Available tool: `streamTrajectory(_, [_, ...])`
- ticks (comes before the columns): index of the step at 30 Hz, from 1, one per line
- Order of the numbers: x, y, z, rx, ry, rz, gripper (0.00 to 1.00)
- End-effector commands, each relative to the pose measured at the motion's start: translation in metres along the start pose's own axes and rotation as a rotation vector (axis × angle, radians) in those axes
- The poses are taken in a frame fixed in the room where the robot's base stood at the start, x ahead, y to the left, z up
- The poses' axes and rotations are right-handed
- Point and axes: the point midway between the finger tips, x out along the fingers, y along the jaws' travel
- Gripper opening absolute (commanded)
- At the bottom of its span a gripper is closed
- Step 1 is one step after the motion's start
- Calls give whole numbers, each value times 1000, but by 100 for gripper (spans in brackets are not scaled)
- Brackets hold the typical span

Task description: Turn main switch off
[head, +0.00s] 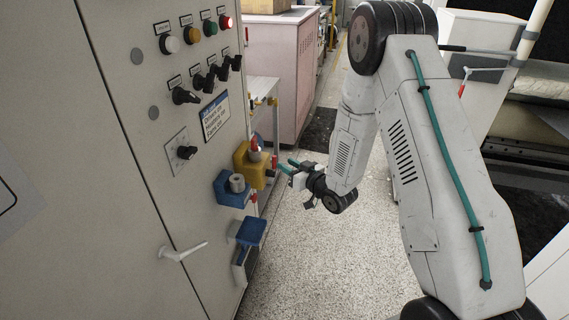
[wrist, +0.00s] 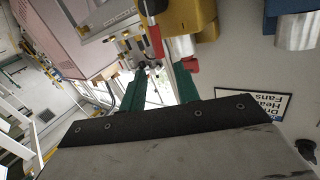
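The panel of a grey cabinet (head: 120,170) carries a black rotary switch (head: 187,153) on a square plate. I cannot tell from its label whether this is the main switch. Several more black knobs, such as the lower left one (head: 184,96), sit in a row above it. My gripper (head: 286,167) is to the right of the panel, apart from the switches, near a yellow box (head: 250,170). In the wrist view my gripper (wrist: 160,86) shows two green fingers spread apart with nothing held between them.
Blue holders (head: 232,188) and the yellow box jut from the cabinet's right side. A white door handle (head: 183,251) sticks out below. A white and blue sign (head: 214,117) is on the panel. A pink cabinet (head: 282,75) stands behind. The speckled floor (head: 310,260) is clear.

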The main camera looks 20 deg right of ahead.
Motion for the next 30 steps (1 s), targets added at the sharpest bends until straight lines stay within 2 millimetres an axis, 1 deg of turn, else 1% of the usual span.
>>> streamTrajectory(5, [0, 0, 0, 0, 0, 0, 32])
streamTrajectory(6, [0, 0, 0, 0, 0, 1, 20])
streamTrajectory(8, [-4, 2, 1, 4, -6, 7, 4])
streamTrajectory(9, [-12, 0, 5, 4, -16, 10, 0])
streamTrajectory(11, [-20, -4, 8, -55, -23, 10, 0])
streamTrajectory(14, [-36, -11, 13, -234, -30, 7, 0])
streamTrajectory(17, [-53, -20, 16, -484, -34, 1, 0])
streamTrajectory(18, [-59, -23, 17, -591, -35, -1, 0])
streamTrajectory(22, [-76, -33, 19, -936, -32, -8, 0])
streamTrajectory(24, [-83, -37, 19, -1108, -27, -11, 0])
streamTrajectory(27, [-89, -42, 18, -1311, -19, -11, 0])
streamTrajectory(30, [-91, -43, 17, -1456, -11, -9, 0])
